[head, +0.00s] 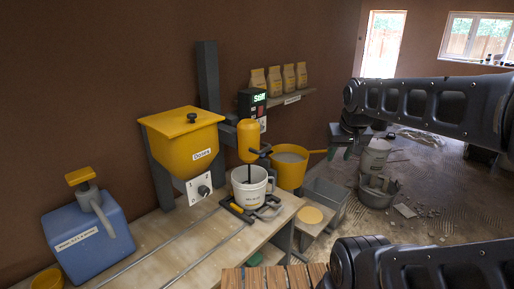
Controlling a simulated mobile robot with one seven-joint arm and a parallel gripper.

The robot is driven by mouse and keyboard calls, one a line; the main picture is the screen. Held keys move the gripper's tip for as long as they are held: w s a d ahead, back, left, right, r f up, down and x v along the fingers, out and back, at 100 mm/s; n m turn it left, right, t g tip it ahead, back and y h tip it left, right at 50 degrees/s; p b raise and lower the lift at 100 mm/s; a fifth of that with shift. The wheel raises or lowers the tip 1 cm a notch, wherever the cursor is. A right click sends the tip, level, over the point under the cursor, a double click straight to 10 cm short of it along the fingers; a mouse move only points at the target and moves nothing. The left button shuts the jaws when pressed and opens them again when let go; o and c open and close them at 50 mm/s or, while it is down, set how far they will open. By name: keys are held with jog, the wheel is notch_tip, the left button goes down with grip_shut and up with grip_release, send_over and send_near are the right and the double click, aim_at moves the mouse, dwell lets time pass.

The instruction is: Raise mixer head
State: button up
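The mixer head (248,141) is a yellow upright motor body on a grey column (208,95). It is lowered, with its dark shaft reaching down into a white bucket (252,190) on the bench. A dark handle (262,153) sticks out at its lower right. A display box (252,104) behind it reads "Stiff" in green. My gripper (343,149) hangs below the end of my arm, to the right of the mixer and apart from it. It is small and dark here, and I cannot tell whether its fingers are open. The bucket's contents are hidden.
A yellow doser hopper (185,140) and blue canister (88,240) stand left on the bench (172,262). A yellow pan (290,166) is right of the mixer, below a shelf of bags (289,78). A grey bucket (377,191) and rubble are on the floor.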

dwell(0.4)
jog(key=shift+o, duration=0.5)
jog(key=w+a+f+g+y, duration=0.2)
jog(key=w+a+y, duration=0.1)
jog(key=w, duration=0.4)
jog(key=w+a+f+g+y, duration=0.1)
jog(key=w+a+g+y, duration=0.1)
jog(key=w, duration=0.6)
jog(key=w+a+f+g+y, duration=0.2)
jog(key=w+a+y, duration=0.1)
jog(key=w, duration=0.4)
jog(key=m+t+y, duration=0.1)
jog(key=y, duration=0.7)
send_near(269, 149)
jog(key=a, duration=0.3)
jog(key=a+f, duration=0.1)
jog(key=a, duration=0.3)
jog(key=a+f, duration=0.1)
jog(key=a, duration=0.3)
jog(key=shift+c, duration=0.2)
